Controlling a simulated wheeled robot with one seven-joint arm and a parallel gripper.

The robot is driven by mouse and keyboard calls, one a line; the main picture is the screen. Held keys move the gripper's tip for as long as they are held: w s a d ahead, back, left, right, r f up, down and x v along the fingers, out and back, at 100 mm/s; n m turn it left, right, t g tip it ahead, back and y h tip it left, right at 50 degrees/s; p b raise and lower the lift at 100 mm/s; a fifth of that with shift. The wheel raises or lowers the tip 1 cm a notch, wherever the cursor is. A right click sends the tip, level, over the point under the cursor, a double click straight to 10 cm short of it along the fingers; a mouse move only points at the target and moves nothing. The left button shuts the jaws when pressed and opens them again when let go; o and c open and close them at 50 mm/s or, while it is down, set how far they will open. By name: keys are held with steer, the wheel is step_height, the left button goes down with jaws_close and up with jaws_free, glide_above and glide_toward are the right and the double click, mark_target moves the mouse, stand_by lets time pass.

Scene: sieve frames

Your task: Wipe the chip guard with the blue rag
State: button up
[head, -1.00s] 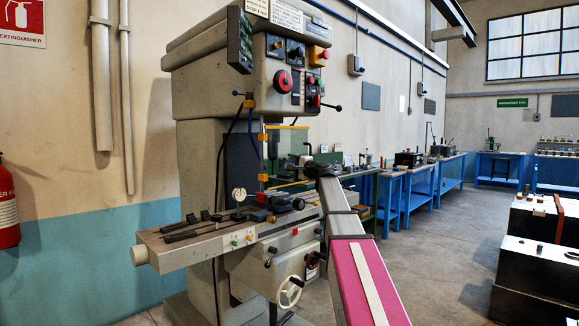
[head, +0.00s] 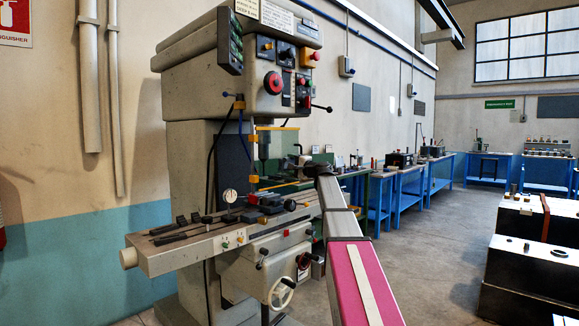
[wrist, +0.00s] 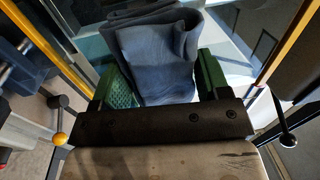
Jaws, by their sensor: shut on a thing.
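The chip guard (head: 280,142) is a clear pane with yellow edges at the front of the milling machine's spindle. In the wrist view, the pane (wrist: 232,62) spreads behind the rag, with a yellow edge on each side. My gripper (wrist: 157,85) has green fingers shut on the folded blue rag (wrist: 157,60). The rag stands out beyond the fingertips, toward the pane. I cannot tell whether it touches the pane. In the head view, my gripper (head: 301,160) is at the guard's right side, small and partly hidden by my arm, and the rag is not clear.
The machine table (head: 180,252) carries a dial gauge (head: 229,196), a vise and dark clamp bars below the guard. A ball-ended lever (head: 321,108) sticks out above. Open floor lies to the right.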

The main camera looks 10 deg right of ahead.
mark_target(279, 154)
steer(key=shift+r, duration=1.05)
steer(key=shift+s+a, duration=0.8)
steer(key=shift+a, duration=0.3)
steer(key=shift+s+a, duration=0.75)
steer(key=shift+a, duration=0.35)
steer(key=shift+s+a, duration=0.8)
steer(key=shift+a, duration=0.3)
steer(key=shift+d+r, duration=0.1)
steer(key=shift+r, duration=0.85)
steer(key=shift+w+d, duration=1.1)
steer(key=shift+d, duration=0.25)
steer(key=shift+w+d, duration=0.65)
steer(key=shift+d, duration=0.3)
steer(key=shift+w+d, duration=0.6)
steer(key=shift+d, duration=0.35)
steer(key=shift+s, duration=0.1)
steer(key=shift+r+v, duration=0.15)
steer(key=shift+v, duration=1.3)
steer(key=shift+r+v, duration=0.2)
steer(key=shift+v, duration=1.25)
steer(key=shift+s+d, duration=0.15)
